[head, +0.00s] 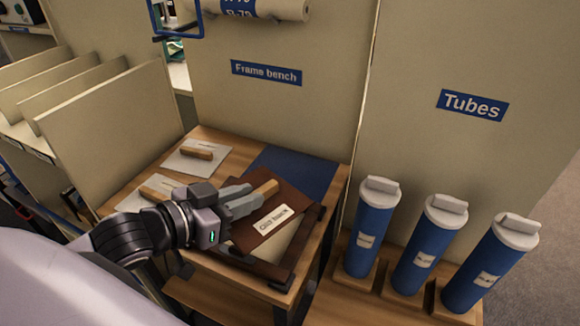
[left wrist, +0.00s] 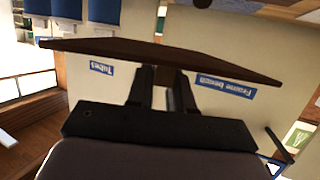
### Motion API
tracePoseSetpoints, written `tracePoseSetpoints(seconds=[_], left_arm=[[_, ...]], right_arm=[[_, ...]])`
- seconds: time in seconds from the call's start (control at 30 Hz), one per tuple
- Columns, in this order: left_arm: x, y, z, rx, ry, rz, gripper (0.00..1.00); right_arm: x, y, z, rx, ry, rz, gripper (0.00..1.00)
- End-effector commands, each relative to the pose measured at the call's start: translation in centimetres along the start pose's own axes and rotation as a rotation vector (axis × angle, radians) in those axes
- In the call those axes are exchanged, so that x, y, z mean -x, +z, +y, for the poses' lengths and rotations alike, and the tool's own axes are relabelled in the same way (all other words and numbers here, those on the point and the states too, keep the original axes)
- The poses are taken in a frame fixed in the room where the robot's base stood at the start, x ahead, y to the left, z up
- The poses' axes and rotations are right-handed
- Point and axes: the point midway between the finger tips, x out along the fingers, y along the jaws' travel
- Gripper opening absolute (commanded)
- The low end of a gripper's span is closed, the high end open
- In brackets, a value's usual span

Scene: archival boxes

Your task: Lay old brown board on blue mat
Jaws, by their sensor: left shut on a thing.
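The old brown board (head: 290,199) is dark brown with a cream label and a tan wooden grip block (head: 265,188) on top. My left gripper (head: 247,198) is shut on that block. In the left wrist view the board (left wrist: 105,47) stretches across, beyond the fingers (left wrist: 160,90), with nothing seen touching its underside. In the head view the board hangs over the front of the bench and overlaps a dark frame with a pale inside (head: 283,270). The blue mat (head: 297,170) lies bare at the back right of the bench, partly hidden by the board. My right gripper is not in view.
Two pale sheets with wooden-handled tools (head: 197,155) lie on the bench's left. A back panel labelled "Frame bench" (head: 266,72) rises behind the mat. Several blue tubes with white caps (head: 372,235) stand to the right. Upright dividers (head: 110,125) stand at left.

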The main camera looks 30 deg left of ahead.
Motion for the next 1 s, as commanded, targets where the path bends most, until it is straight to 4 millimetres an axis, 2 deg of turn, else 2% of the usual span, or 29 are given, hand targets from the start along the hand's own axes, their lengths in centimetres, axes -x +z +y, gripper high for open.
tracePoseSetpoints(seconds=[0.2, 0.5, 0.73, 1.0], left_arm=[[-0.1, -0.1, 0.0, -0.004, 0.012, 0.003, 0.00], [-2.5, -0.6, -1.0, -0.007, 0.012, 0.006, 0.00], [-5.0, -2.0, -2.2, -0.004, 0.010, 0.004, 0.00], [-8.7, -3.1, -3.8, -0.002, 0.008, 0.003, 0.00]], right_arm=[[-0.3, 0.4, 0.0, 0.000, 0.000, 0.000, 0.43], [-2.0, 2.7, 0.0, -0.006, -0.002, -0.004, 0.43], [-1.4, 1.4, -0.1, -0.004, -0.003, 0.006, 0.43], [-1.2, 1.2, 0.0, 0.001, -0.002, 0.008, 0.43]])
